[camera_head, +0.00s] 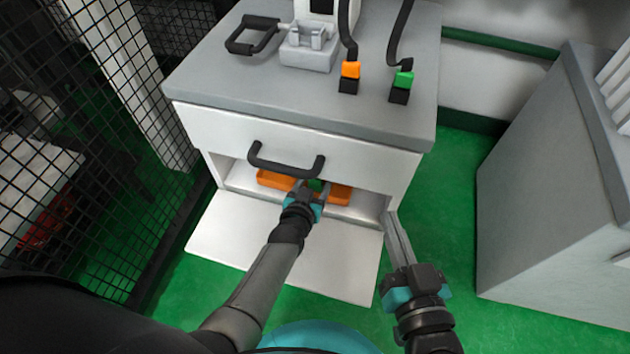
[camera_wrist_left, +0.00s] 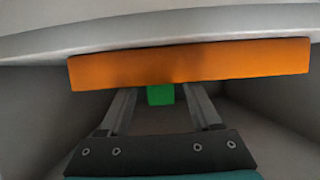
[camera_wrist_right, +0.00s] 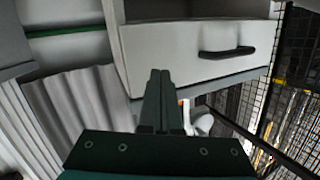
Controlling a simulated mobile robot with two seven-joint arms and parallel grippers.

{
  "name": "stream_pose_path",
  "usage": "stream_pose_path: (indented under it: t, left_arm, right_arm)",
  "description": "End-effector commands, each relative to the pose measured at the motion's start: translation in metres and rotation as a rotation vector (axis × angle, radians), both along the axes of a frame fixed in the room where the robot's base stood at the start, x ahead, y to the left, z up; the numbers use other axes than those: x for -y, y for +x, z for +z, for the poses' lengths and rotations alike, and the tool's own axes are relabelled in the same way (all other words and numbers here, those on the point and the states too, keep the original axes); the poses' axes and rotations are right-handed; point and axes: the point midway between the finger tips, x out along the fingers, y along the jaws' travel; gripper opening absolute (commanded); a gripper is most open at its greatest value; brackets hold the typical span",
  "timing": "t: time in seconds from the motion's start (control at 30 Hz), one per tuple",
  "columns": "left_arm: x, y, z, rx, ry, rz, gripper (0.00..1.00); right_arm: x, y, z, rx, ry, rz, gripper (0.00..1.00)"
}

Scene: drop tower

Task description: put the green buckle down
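The green buckle (camera_head: 403,80), green above with a black lower part, is on the grey worktop at the end of a black strap, clear of both grippers. My left gripper (camera_head: 316,188) is inside the open lower compartment, fingers apart. In the left wrist view a small green block (camera_wrist_left: 160,94) shows between the left fingertips, with gaps on both sides, below an orange bar (camera_wrist_left: 190,63). Whether the fingers touch the bar is unclear. My right gripper (camera_head: 392,220) is beside the cabinet's right edge; in the right wrist view its fingers (camera_wrist_right: 160,75) are together and empty.
An orange buckle (camera_head: 349,70) on another strap is left of the green one. A grey fixture (camera_head: 308,50) and black handle (camera_head: 252,37) are behind. The drawer handle (camera_head: 285,165) overhangs the compartment; the lowered white door (camera_head: 230,240) lies in front. Mesh fencing stands left.

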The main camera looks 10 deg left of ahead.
Motion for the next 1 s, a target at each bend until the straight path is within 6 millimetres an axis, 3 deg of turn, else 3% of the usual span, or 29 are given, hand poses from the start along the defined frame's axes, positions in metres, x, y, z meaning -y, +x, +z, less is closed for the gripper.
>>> stream_pose_path:
  t: [0.47, 1.0]
  left_arm:
    - [0.0, -0.001, 0.003, -0.001, 0.0, 0.0, 0.74]
    - [-0.001, -0.029, 0.015, -0.002, 0.001, 0.0, 0.74]
  right_arm:
    - [0.002, 0.002, 0.0, -0.02, -0.015, 0.001, 0.0]
    - [0.027, 0.005, -0.016, -0.284, -0.178, -0.004, 0.0]
